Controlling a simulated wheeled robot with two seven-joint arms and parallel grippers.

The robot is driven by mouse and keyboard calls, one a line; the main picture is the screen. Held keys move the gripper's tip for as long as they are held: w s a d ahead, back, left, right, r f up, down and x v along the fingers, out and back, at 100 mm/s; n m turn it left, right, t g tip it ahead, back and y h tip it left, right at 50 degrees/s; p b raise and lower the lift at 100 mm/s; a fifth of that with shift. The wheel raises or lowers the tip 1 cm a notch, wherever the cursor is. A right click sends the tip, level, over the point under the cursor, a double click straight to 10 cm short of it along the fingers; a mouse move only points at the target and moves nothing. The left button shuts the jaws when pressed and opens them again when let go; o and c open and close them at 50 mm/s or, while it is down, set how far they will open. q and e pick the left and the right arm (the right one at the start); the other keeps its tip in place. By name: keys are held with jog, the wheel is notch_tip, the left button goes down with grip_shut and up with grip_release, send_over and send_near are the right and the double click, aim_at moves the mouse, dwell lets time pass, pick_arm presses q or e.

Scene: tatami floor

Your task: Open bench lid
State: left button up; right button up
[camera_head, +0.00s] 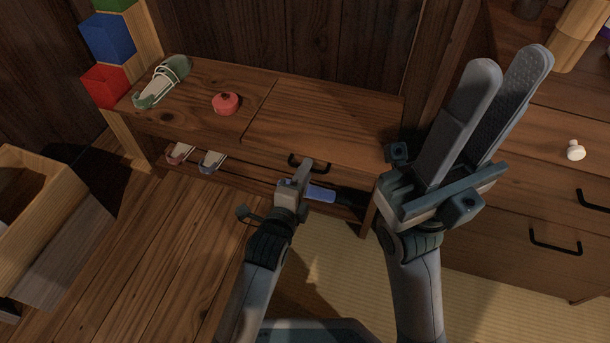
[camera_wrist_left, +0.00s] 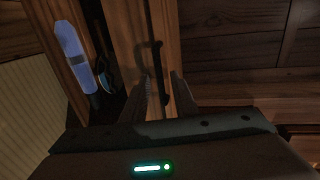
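The wooden bench (camera_head: 190,115) stands against the dark wall. Its right-hand lid panel (camera_head: 325,120) lies flat and closed, with a black handle (camera_head: 308,163) on the front face. My left gripper (camera_head: 303,176) is right in front of this handle. In the left wrist view, my left gripper's fingers (camera_wrist_left: 163,92) are apart, and the handle (camera_wrist_left: 154,65) runs in between them. I cannot tell whether they touch it. My right gripper (camera_head: 508,68) is raised high, close to the head camera and to the right of the bench. Its fingers are apart and empty.
A red round object (camera_head: 225,103) and a green-white shoe (camera_head: 162,82) lie on the bench top's left part. Sandals (camera_head: 211,161) and a blue item (camera_head: 321,193) are on the lower shelf. A drawer cabinet (camera_head: 540,185) stands right; a wooden box (camera_head: 50,210) sits left.

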pick_arm(q)
jog(key=shift+w+d, duration=0.1)
jog(key=shift+w, duration=0.15)
grip_shut()
jog(key=shift+f, duration=0.1)
dwell(1.2)
